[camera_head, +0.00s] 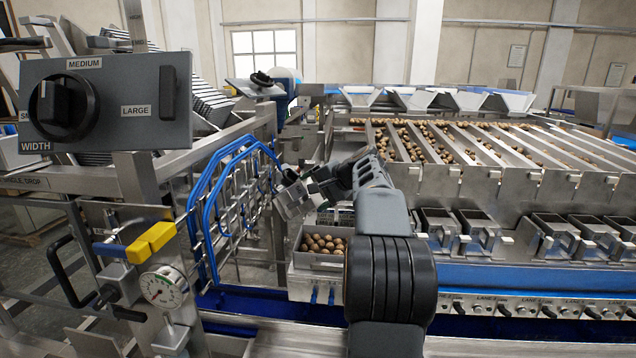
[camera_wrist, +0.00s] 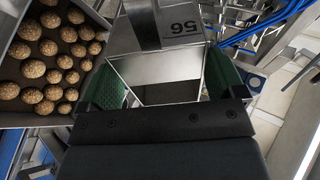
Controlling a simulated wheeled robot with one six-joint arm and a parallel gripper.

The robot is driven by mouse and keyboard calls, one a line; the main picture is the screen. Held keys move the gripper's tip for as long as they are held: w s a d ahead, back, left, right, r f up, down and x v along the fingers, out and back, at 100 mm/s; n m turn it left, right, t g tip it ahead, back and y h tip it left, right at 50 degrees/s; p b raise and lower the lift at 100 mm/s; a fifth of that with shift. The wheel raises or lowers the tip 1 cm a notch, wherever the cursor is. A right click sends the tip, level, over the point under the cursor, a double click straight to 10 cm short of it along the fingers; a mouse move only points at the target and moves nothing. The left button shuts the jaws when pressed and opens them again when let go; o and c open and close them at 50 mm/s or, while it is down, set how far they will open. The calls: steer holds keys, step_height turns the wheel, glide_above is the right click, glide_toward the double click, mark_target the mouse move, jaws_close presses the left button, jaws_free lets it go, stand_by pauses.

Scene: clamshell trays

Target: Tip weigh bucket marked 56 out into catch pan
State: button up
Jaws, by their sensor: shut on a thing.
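My gripper (camera_head: 312,186) is shut on the steel weigh bucket (camera_head: 290,201). In the wrist view the bucket's face (camera_wrist: 180,25) carries the number 56, upside down in the picture. The green finger pads of my gripper (camera_wrist: 160,85) lie on both sides of the bucket. The bucket is held up in the air and looks tilted; bare metal shows between the pads. The catch pan (camera_head: 306,262) stands below and a little right of it in the head view, holding several round brown items. In the wrist view the pan (camera_wrist: 96,12) is at the left, beside the bucket.
A blue-edged wire guard (camera_head: 205,215) stands close left of the bucket. Several other weigh buckets (camera_head: 435,222) sit in a row at the right, below sloping lanes (camera_head: 480,150) of brown items. A control panel (camera_head: 110,100) and a dial gauge (camera_head: 163,288) are at the left.

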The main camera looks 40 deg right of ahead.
mark_target(309, 182)
steer(key=shift+w+a+r+g+h+p, duration=0.1)
steer(key=shift+w+r+g+h+p, duration=0.45)
steer(key=shift+p, duration=1.35)
steer(key=shift+s+a+r+g+h+p, duration=0.25)
steer(key=shift+g+p, duration=0.65)
steer(key=shift+p, duration=1)
steer(key=shift+w+r+g+h+p, duration=0.2)
steer(key=shift+w+r+g+p, duration=0.4)
steer(key=shift+p, duration=1.3)
steer(key=g+p, duration=0.1)
steer(key=p, duration=0.2)
steer(key=shift+s+a+f, duration=0.1)
steer(key=shift+n+g+h+p, duration=0.3)
steer(key=shift+g+h+p, duration=0.35)
steer(key=shift+g, duration=0.3)
steer(key=shift+w+a+f+g+b, duration=0.1)
steer(key=shift+w+f+g+b, duration=0.2)
steer(key=shift+g, duration=0.1)
steer(key=shift+w+g+h, duration=0.1)
steer(key=shift+g+h, duration=0.55)
steer(key=shift+g, duration=0.45)
